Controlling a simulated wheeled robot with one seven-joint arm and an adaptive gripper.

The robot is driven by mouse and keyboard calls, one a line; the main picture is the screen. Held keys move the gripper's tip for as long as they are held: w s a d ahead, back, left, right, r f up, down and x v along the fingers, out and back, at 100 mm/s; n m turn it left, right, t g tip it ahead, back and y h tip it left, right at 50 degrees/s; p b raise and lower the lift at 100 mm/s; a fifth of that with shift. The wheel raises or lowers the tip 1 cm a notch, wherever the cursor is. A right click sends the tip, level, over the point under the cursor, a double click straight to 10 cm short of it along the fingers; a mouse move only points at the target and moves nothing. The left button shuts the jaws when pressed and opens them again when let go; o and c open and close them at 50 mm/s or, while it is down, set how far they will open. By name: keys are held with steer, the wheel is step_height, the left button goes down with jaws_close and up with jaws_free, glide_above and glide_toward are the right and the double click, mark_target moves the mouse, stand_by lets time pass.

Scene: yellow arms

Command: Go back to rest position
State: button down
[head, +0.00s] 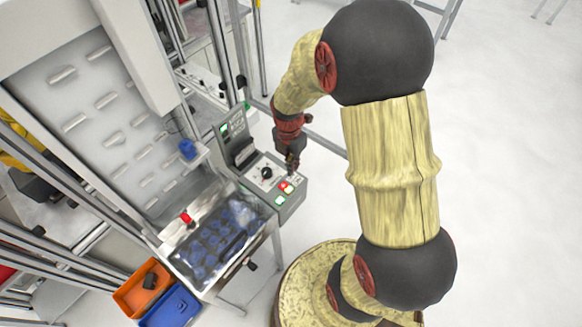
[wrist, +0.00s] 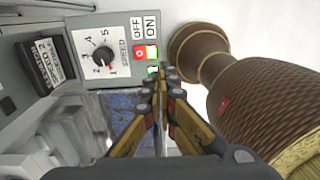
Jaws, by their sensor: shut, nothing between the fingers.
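My gripper (head: 291,160) is at the end of my yellow arm, just above the grey control box (head: 245,160) in the head view. In the wrist view my gripper (wrist: 162,75) is shut and empty. Its tips are close to the lit green button (wrist: 152,70) below the red button (wrist: 141,54). I cannot tell whether the tips touch the panel. The ON and OFF labels and a black speed dial (wrist: 103,59) show beside the buttons.
A tray (head: 176,240) with several blue parts stands below the control box. An orange bin (head: 128,298) and a blue bin (head: 172,308) are at the lower left. Metal frame posts (head: 217,40) stand at the left. The floor (head: 515,150) at the right is clear.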

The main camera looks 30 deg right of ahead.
stand_by(0.4)
steer(key=s+a+r+m+t+b, duration=0.3)
steer(key=s+m+b, duration=0.4)
steer(key=m, duration=0.4)
steer(key=s+a+r+m+t+b, duration=0.3)
steer(key=s+a+r+m+b, duration=0.3)
steer(key=r+m+b, duration=0.2)
steer(key=m+b, duration=0.2)
steer(key=m, duration=0.1)
steer(key=shift+s+a, duration=0.3)
steer(key=shift+s, duration=0.05)
